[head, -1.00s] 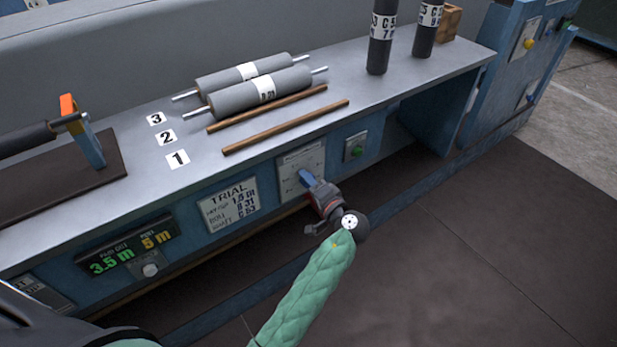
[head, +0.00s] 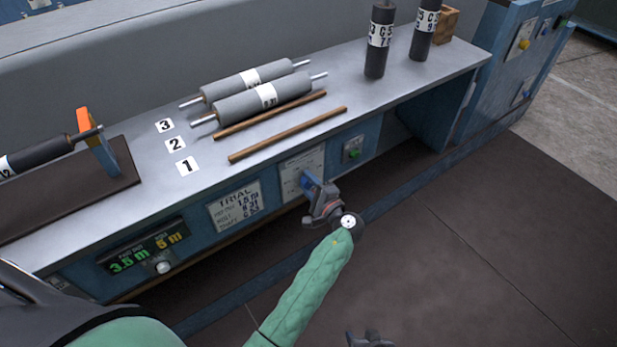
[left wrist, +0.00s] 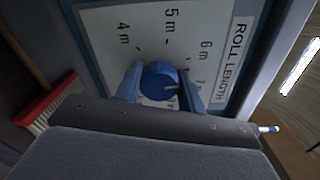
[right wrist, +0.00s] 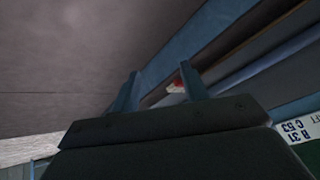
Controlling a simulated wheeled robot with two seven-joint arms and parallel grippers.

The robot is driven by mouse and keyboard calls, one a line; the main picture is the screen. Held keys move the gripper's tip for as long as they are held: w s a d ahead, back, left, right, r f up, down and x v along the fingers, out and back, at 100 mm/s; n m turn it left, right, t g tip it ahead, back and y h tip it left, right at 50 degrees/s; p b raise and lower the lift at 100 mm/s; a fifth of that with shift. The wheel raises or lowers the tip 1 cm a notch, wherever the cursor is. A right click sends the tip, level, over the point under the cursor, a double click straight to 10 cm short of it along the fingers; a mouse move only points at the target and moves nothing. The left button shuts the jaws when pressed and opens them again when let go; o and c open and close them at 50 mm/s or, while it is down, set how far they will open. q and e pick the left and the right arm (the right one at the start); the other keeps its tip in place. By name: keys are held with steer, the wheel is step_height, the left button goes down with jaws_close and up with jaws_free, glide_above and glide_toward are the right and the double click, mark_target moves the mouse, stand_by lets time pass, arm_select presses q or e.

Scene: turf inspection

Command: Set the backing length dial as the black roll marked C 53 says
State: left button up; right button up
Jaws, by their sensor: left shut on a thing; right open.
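My left gripper (head: 318,192) is shut on the blue dial knob (left wrist: 160,82) on the bench front. In the left wrist view the dial plate (left wrist: 120,28) reads ROLL LENGTH, with 4 m, 5 m and 6 m clear and a mark like 7 m partly hidden by a finger. The knob's pale mark points right, toward that last mark. Two black rolls stand upright at the back right, a nearer one (head: 376,62) and a farther one (head: 421,45); their labels show C 5 but the full numbers are unclear. My right gripper (head: 370,341) is open and empty at the bottom edge.
Two grey rollers (head: 262,100) and two brown rods (head: 290,134) lie on the bench. A black roll (head: 40,155) rests at a stand on the left. The display (head: 145,248) reads 3.5 m and 5 m. A TRIAL card (head: 235,206) and green button (head: 352,149) are beside the dial.

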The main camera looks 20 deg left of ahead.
arm_select(q)
steer(key=m+p, duration=0.3)
steer(key=shift+r, duration=0.35)
steer(key=m+p, duration=0.2)
steer(key=shift+w+p, duration=0.1)
steer(key=shift+p, duration=0.2)
steer(key=shift+f+m+p, duration=0.1)
steer(key=shift+m+p, duration=0.3)
steer(key=shift+m, duration=0.2)
arm_select(e)
steer(key=s+d+r+g, duration=0.1)
steer(key=d+r, duration=0.2)
steer(key=r, duration=0.7)
steer(key=s+d+r+g+h, duration=0.1)
steer(key=s+d+r, duration=0.1)
steer(key=r, duration=0.9)
steer(key=shift+s+d+g+h, duration=0.15)
steer(key=shift+d+g+h, duration=0.2)
steer(key=shift+d, duration=0.2)
arm_select(q)
steer(key=o, duration=1)
steer(key=shift+f, duration=0.1)
arm_select(e)
steer(key=shift+f, duration=0.1)
